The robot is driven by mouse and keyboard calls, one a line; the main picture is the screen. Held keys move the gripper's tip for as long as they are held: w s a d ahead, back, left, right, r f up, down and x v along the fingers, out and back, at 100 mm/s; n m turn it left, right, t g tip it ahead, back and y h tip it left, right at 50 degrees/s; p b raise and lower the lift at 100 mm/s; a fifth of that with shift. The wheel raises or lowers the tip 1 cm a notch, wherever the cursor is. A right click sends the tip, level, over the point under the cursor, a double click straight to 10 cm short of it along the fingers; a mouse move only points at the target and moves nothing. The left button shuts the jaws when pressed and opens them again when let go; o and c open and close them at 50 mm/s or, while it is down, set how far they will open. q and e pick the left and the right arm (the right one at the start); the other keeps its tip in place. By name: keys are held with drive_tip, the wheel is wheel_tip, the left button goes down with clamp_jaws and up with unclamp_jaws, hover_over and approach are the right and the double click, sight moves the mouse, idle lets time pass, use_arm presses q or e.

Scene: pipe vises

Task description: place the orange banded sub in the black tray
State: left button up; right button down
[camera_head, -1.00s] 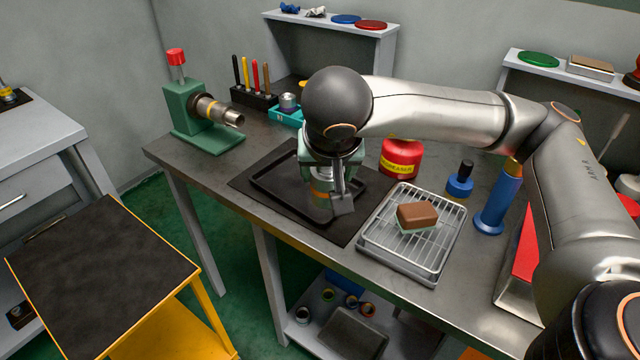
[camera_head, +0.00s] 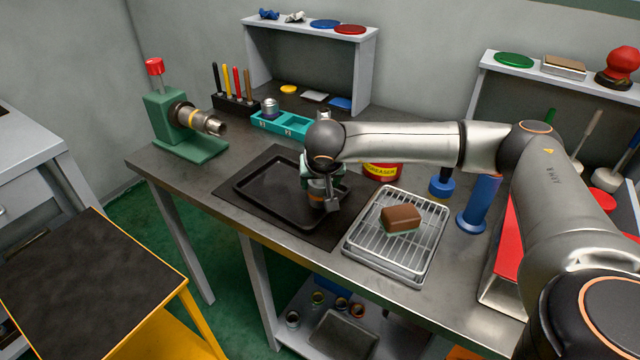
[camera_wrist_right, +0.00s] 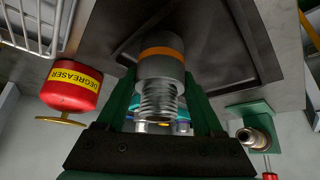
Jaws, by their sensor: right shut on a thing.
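The orange banded sub (camera_wrist_right: 160,72) is a grey metal cylinder with an orange band and a threaded end. My right gripper (camera_head: 322,196) is shut on it, its green fingers on both sides in the wrist view. The black tray (camera_head: 272,187) lies on a dark mat on the bench; its rim and floor also show in the wrist view (camera_wrist_right: 222,42). In the head view the gripper is over the tray's right part and mostly hides the sub. I cannot tell whether the sub touches the tray floor. My left gripper is not in view.
A wire rack (camera_head: 398,250) with a brown-topped block (camera_head: 402,219) stands right of the mat. A red degreaser can (camera_head: 382,172) is behind the gripper. A green vise (camera_head: 180,125) holding a pipe and a teal holder (camera_head: 285,124) stand behind the tray. The tray's left part is clear.

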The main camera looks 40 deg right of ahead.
drive_tip(key=shift+f, duration=0.45)
drive_tip(key=shift+f, duration=0.1)
unclamp_jaws()
drive_tip(key=shift+r, duration=0.2)
drive_tip(key=v, duration=1.2)
drive_tip(key=shift+f, duration=0.1)
